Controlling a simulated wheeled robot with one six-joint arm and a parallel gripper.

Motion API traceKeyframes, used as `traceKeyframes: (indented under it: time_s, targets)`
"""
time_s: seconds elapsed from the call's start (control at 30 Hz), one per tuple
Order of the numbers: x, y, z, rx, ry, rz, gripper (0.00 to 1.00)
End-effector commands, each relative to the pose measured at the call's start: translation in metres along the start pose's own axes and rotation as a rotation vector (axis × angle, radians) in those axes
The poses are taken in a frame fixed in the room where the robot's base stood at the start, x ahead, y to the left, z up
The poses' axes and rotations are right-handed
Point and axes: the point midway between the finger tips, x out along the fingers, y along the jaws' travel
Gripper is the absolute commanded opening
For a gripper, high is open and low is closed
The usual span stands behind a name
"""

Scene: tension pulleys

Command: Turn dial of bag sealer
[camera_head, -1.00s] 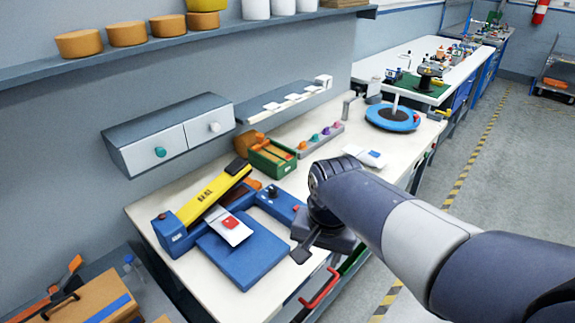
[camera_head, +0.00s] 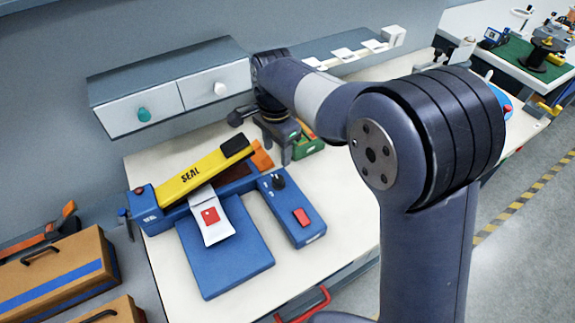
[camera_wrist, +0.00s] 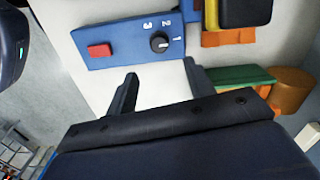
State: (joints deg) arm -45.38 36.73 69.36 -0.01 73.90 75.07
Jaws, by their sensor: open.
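The bag sealer has a blue base with a raised yellow arm marked SEAL (camera_head: 190,177). A white bag with a red patch (camera_head: 210,217) lies at it, over the blue plate (camera_head: 228,262). The blue control box (camera_head: 300,226) at its right carries the black dial (camera_head: 278,182) and a red switch (camera_head: 301,216). In the wrist view the dial (camera_wrist: 159,42) sits beside the numbers 1, 2 and 3, with the red switch (camera_wrist: 99,50) to its left. My gripper (camera_wrist: 160,85) is open and empty, its fingers apart, just short of the box. In the head view it (camera_head: 268,150) is beyond the dial.
A green box (camera_head: 308,145) stands close behind my gripper. A wall cabinet with two drawers (camera_head: 170,97) hangs above the bench. The white benchtop (camera_head: 345,205) is clear to the right of the control box.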

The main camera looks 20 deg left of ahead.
Motion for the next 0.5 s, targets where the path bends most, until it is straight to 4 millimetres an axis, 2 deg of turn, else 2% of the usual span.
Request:
traceKeyframes:
  time_s: [0.17,0.5]
  targets:
    - [0.024,0.001,0.0,0.0,-0.002,0.006,0.51]
    - [0.085,0.001,0.0,0.0,-0.001,0.004,0.51]
